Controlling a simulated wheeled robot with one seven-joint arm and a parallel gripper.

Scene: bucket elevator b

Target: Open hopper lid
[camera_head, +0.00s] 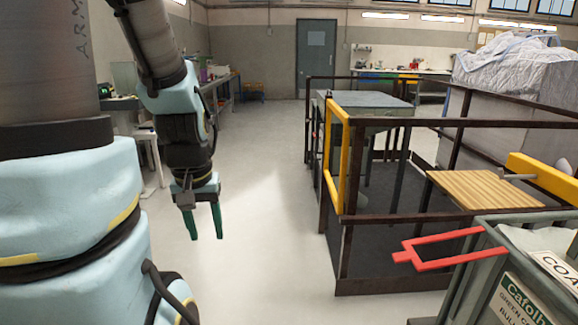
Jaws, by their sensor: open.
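My gripper (206,236) hangs pointing down at left of centre, over the open floor. Its two green fingers are apart with nothing between them. A grey box-like hopper (378,121) stands inside a railed enclosure to the right of my gripper and farther back. Its flat blue-grey top (365,102) looks like a closed lid; I cannot tell hinge or handle. My gripper is well apart from it. A red forked handle (440,244) sticks out from a grey bin (507,275) at lower right.
Dark railings (450,123) surround the enclosure, with a yellow gate frame (337,155) on its left side. A sheet-covered block (515,65) stands at right. Benches line the left and back walls. The pale floor (265,190) between my arm and the railing is clear.

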